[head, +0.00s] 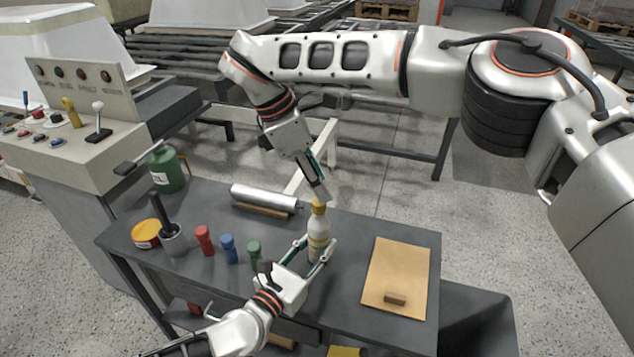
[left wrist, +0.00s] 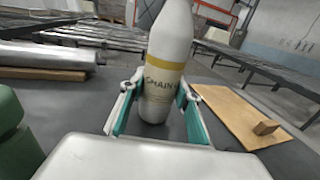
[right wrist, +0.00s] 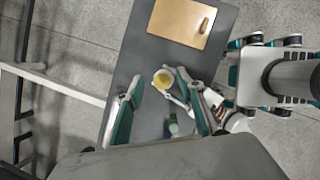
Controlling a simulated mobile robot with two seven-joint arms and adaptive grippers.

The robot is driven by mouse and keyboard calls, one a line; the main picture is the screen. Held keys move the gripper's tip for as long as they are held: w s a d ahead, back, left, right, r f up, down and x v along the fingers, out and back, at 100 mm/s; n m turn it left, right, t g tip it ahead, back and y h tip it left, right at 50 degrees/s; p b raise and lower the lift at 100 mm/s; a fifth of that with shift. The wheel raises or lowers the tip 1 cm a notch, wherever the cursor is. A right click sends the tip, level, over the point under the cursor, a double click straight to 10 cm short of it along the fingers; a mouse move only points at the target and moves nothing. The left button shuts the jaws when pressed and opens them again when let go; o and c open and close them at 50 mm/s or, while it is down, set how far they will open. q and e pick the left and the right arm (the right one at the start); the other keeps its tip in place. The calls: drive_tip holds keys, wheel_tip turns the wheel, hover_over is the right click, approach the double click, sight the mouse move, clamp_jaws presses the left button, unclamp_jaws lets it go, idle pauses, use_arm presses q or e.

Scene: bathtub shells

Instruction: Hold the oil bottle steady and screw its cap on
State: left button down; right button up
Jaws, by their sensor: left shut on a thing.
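The oil bottle (head: 318,240) is white with a yellow band and a label, and stands upright on the dark table. It fills the middle of the left wrist view (left wrist: 170,50). Its yellow cap (head: 319,207) is at the top of the bottle; how far it is screwed on cannot be told. My left gripper (head: 318,254) is shut on the bottle's lower body, one finger on each side. My right gripper (right wrist: 160,80) points down from above, its fingers apart on either side of the cap, with gaps visible in the right wrist view. The cap shows there as a yellow disc (right wrist: 163,79).
A tan board (head: 398,270) with a small brown block (head: 395,299) lies right of the bottle. Red (head: 204,240), blue (head: 229,248) and green (head: 254,254) small bottles stand left. A silver roll (head: 264,197) lies behind, and a green can (head: 167,170) stands at the back left.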

drive_tip(key=shift+s+a+r, duration=0.1)
drive_tip(key=shift+a+r, duration=0.25)
drive_tip(key=n, duration=0.4)
drive_tip(key=shift+d+r+y, duration=0.1)
drive_tip(key=shift+d+y, duration=0.05)
drive_tip(key=shift+y, duration=0.25)
drive_tip(key=n, duration=0.4)
drive_tip(key=shift+d, duration=0.15)
drive_tip(key=n, duration=0.4)
drive_tip(key=shift+w+d+r+y, duration=0.1)
drive_tip(key=shift+w+y, duration=0.15)
drive_tip(key=shift+y, duration=0.15)
drive_tip(key=n, duration=0.5)
drive_tip(key=shift+d+r+y, duration=0.1)
drive_tip(key=shift+r+y, duration=0.1)
drive_tip(key=shift+y, duration=0.1)
drive_tip(key=n, duration=0.3)
drive_tip(key=shift+r+n+y, duration=0.15)
drive_tip(key=shift+n+y, duration=0.15)
drive_tip(key=shift+n, duration=0.1)
drive_tip(key=n, duration=0.5)
drive_tip(key=shift+r+g+y, duration=0.3)
drive_tip(key=n, duration=0.4)
drive_tip(key=shift+r+y, duration=0.2)
drive_tip(key=shift+y, duration=0.1)
drive_tip(key=n, duration=0.4)
drive_tip(key=shift+s+r+n+y, duration=0.1)
drive_tip(key=shift+r+n+y, duration=0.2)
drive_tip(key=shift+n, duration=0.1)
